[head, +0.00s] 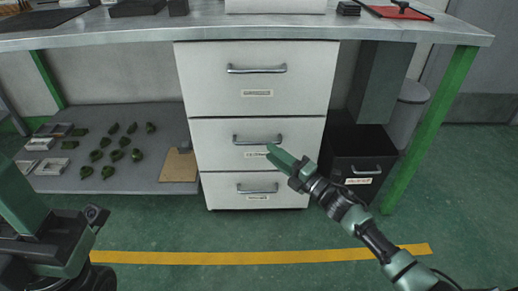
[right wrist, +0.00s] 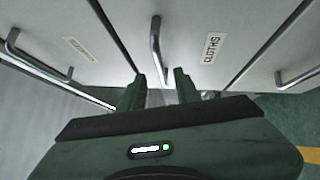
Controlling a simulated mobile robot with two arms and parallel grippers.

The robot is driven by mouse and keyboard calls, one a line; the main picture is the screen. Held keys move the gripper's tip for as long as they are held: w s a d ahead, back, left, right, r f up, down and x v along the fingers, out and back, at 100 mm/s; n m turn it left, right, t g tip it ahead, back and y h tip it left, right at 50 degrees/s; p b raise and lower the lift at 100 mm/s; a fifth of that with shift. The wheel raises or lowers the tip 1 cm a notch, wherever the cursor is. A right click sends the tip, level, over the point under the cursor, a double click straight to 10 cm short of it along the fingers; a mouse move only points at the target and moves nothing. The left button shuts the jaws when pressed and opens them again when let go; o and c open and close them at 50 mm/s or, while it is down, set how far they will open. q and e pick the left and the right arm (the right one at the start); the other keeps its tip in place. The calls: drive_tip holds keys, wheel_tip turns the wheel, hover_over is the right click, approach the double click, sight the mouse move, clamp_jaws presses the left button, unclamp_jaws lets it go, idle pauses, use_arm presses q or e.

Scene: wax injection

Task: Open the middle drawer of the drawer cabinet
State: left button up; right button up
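The white drawer cabinet (head: 188,80) stands under the workbench with three stacked drawers, all looking shut. The middle drawer (head: 212,150) has a metal bar handle (head: 257,140); in the right wrist view this handle (right wrist: 156,45) runs upright beside a label reading CLOTHS. My right gripper (head: 274,153) is in front of the middle drawer, just below and right of its handle. In the right wrist view its two fingers (right wrist: 161,80) are apart with nothing held, and the handle's near end appears between the tips. Part of my left arm shows at lower left; its fingers cannot be made out.
The top drawer handle (head: 257,69) and bottom drawer handle (head: 257,189) lie above and below. A black bin (head: 345,150) stands right of the cabinet, by the green table leg (head: 430,125). A low shelf (head: 125,180) with green parts is at left. The floor in front is clear.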

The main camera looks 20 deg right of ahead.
sight(259, 144)
drive_tip(key=b+x, duration=0.2)
drive_tip(key=x, duration=0.4)
drive_tip(key=shift+w+a, duration=0.1)
drive_tip(key=shift+w, duration=0.15)
clamp_jaws()
idle(1.2)
